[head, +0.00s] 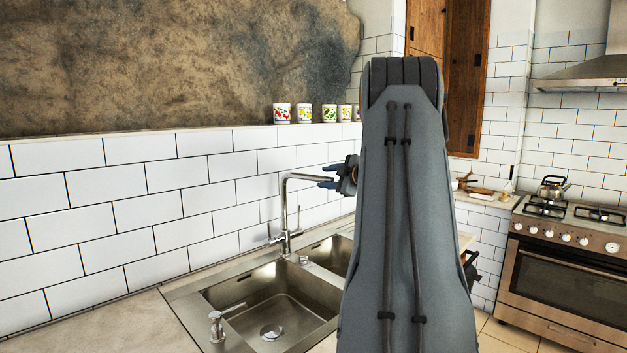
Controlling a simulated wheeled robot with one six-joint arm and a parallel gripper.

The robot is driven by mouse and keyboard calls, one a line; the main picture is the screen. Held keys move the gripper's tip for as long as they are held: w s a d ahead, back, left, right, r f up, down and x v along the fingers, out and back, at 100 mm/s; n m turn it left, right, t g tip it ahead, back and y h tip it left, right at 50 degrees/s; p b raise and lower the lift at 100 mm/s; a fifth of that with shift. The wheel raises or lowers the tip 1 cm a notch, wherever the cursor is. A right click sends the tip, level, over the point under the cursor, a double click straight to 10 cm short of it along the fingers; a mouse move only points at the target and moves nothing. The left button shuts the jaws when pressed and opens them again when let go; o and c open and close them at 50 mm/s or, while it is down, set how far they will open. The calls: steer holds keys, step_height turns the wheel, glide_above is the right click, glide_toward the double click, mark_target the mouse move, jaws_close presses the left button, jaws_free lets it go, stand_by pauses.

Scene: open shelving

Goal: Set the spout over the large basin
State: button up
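The metal faucet (285,215) stands upright behind the sink, near the tiled wall. Its spout (305,177) reaches to the right in the picture, toward the side of the small basin (334,251). The large basin (238,291) is nearer to me, at the lower left. My gripper (326,175) comes in from the right, its dark fingers parted at the spout's free end. I cannot tell whether they touch it. My arm hides the gripper's wrist and the right part of the small basin.
A soap dispenser (219,325) stands at the sink's near left corner. Several patterned cups (304,113) line the wall ledge. A stove (568,262) with a kettle (552,188) is at the right. The counter left of the sink is clear.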

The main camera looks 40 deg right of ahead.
mark_target(314, 178)
steer(key=shift+p+x, duration=1.25)
steer(key=shift+x, duration=2.6)
steer(key=shift+c, duration=0.4)
jaws_close()
